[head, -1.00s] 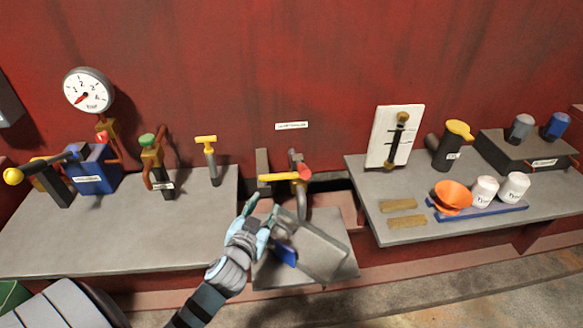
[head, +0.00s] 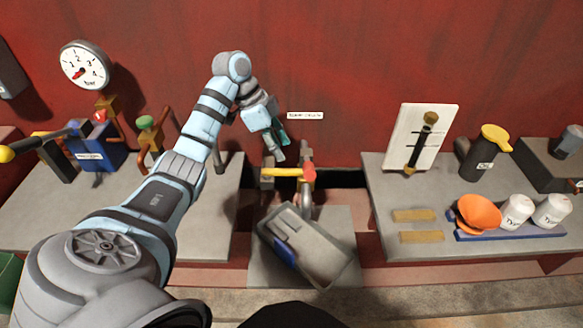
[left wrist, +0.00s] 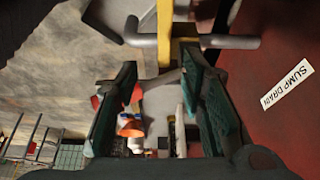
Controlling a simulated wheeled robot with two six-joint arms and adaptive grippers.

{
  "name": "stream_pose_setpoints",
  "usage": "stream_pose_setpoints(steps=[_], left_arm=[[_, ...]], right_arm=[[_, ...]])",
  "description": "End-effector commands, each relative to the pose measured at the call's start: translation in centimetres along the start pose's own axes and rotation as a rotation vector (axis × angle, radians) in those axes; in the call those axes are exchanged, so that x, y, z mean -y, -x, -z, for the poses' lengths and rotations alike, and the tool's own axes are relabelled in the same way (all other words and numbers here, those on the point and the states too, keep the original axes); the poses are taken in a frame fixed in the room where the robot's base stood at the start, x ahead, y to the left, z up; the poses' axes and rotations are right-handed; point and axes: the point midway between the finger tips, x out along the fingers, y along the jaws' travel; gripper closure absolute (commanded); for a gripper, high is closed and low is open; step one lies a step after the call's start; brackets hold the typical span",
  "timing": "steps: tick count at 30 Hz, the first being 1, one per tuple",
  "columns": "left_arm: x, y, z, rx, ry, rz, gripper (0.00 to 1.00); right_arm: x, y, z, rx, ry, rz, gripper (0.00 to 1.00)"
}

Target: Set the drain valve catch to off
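The drain valve has a yellow lever (head: 282,172) with a red catch (head: 309,174) at its right end, on a grey pipe (head: 305,150) by the red wall. My left gripper (head: 279,150) reaches down just above and behind the lever. In the left wrist view the left gripper (left wrist: 160,72) is open, with its two teal fingers apart. The yellow lever (left wrist: 164,35) shows beyond the fingertips. A red part (left wrist: 137,93) shows beside one finger, partly hidden. I cannot tell whether the fingers touch the valve. My right gripper is out of view.
A "SUMP DRAIN" label (left wrist: 287,84) is on the wall. The right bench (head: 385,185) holds an orange funnel (head: 478,212) and white bottles. My left arm crosses above the left bench (head: 30,225).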

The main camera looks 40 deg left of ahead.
Motion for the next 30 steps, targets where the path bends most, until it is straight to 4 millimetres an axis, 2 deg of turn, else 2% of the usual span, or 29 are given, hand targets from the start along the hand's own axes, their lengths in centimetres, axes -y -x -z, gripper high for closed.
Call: stream_pose_setpoints(steps=[3,6,9,13,19,26,30], left_arm=[[-0.1,-3.6,0.1,-0.002,-0.001,-0.005,0.63],[-0.1,-5.9,0.0,-0.002,0.000,-0.003,0.63],[0.0,-7.4,0.0,-0.003,0.000,-0.001,0.63],[0.0,-8.2,-0.1,-0.002,0.000,0.001,0.63],[0.0,-8.2,-0.1,-0.003,0.000,0.002,0.63],[0.0,-8.2,-0.1,-0.003,-0.001,0.001,1.00],[0.0,-8.2,-0.1,-0.003,-0.001,0.002,1.00]], right_arm=[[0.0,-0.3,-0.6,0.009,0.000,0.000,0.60],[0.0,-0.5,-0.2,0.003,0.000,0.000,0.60],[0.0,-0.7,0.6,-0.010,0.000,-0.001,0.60],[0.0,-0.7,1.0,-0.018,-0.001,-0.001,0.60],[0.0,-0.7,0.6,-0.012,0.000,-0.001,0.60],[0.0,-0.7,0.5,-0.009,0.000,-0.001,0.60],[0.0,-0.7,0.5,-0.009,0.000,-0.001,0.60]])
